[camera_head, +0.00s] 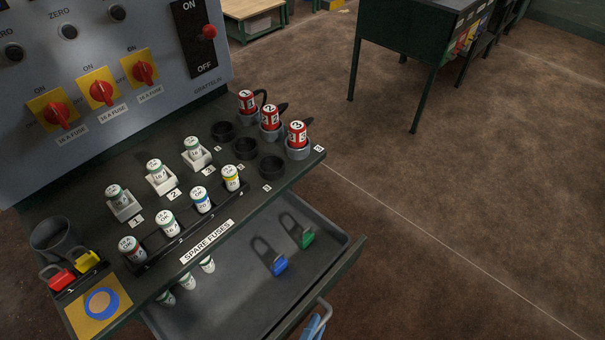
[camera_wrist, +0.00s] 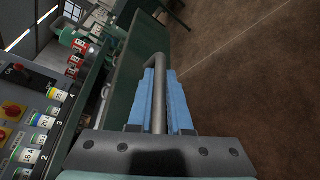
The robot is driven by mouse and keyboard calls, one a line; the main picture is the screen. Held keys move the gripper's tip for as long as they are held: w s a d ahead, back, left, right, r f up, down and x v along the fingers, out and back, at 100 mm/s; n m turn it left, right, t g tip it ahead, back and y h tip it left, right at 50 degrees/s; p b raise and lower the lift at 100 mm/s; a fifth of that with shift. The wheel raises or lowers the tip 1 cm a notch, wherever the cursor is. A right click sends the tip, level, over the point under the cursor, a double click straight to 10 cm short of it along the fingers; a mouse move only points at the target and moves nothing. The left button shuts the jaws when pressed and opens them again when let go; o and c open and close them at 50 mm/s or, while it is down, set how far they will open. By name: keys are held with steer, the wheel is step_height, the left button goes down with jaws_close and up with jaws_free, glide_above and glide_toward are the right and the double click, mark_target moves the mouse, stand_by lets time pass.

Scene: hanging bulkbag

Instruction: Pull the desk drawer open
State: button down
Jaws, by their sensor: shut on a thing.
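The desk drawer (camera_head: 222,292) is pulled out from under the desk top in the head view, with its inside showing. A blue padlock (camera_head: 280,264), a green padlock (camera_head: 301,236) and several white fuses (camera_head: 187,281) lie in it. Its metal bar handle (camera_head: 318,309) is at the bottom edge, and it also shows in the wrist view (camera_wrist: 158,100). My gripper (camera_wrist: 158,92) has blue fingers on both sides of the handle bar and is shut on it. In the head view only a bit of the blue fingers shows.
A grey switch panel (camera_head: 110,60) stands behind. A dark green table (camera_head: 415,45) is at the back. The brown floor at the right is clear.

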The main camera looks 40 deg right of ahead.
steer(key=shift+s, duration=0.15)
steer(key=c, duration=0.8)
jaws_free()
steer(key=shift+c, duration=0.2)
steer(key=b+v, duration=0.1)
steer(key=v, duration=1.2)
